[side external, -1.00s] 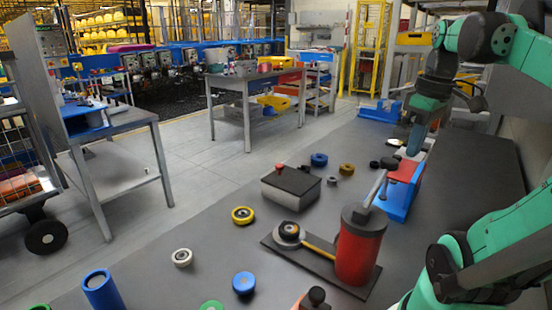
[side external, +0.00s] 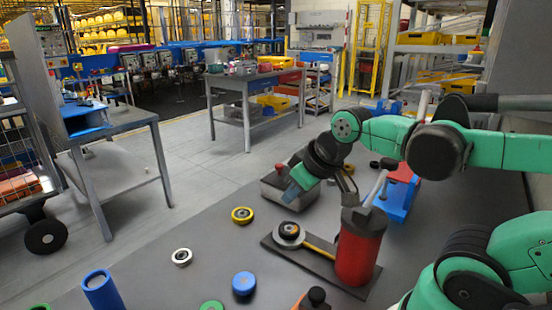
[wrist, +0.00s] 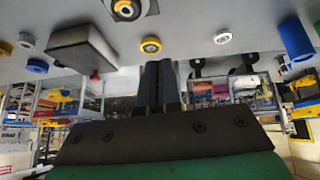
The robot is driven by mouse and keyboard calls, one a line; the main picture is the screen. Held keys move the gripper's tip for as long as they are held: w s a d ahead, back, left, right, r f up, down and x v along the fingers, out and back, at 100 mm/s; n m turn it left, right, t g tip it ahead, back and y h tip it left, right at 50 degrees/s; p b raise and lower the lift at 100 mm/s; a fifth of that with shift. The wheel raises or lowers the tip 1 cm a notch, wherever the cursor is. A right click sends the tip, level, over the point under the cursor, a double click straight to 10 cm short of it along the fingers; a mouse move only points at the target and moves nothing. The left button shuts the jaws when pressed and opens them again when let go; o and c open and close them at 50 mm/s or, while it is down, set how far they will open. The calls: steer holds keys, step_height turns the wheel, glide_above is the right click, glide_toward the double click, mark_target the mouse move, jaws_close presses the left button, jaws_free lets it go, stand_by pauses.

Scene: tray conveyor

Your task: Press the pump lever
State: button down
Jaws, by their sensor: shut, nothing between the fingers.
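The pump is a red cylinder (side external: 358,255) with a dark top, standing on a dark base plate (side external: 281,252). Its pale lever (side external: 375,190) slants up to the right from the top. A yellow bar links the cylinder to a round grey fitting (side external: 289,233) on the plate; the fitting also shows at the top of the wrist view (wrist: 127,8). The lever is not visible there.
The grey box with a dark lid (wrist: 82,43) stands behind the pump. A yellow ring (side external: 242,215), white ring (side external: 182,257), blue ring (side external: 244,283) and blue cylinder (side external: 101,290) lie around. A blue-and-red fixture (side external: 402,195) stands behind the lever. The left-middle table is fairly clear.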

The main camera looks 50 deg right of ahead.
steer(key=a, duration=0.1)
steer(key=a+f, duration=0.1)
steer(key=a, duration=0.1)
steer(key=shift+a+f+t+y, duration=0.1)
steer(key=shift+a+t+y, duration=0.2)
steer(key=shift+y, duration=0.1)
steer(key=d+r+m+g+h, duration=0.2)
steer(key=d+r+m+g, duration=0.2)
steer(key=d+r+m, duration=0.55)
steer(key=s+d+r+m+g+y, duration=0.2)
steer(key=s+d+r+m+g, duration=0.1)
steer(key=s+d+r+m, duration=0.5)
step_height(320, 180, up, 4)
steer(key=s+d, duration=0.1)
steer(key=s, duration=0.1)
steer(key=shift+s+d+f, duration=0.25)
steer(key=shift+s+d, duration=0.15)
steer(key=shift+m, duration=0.25)
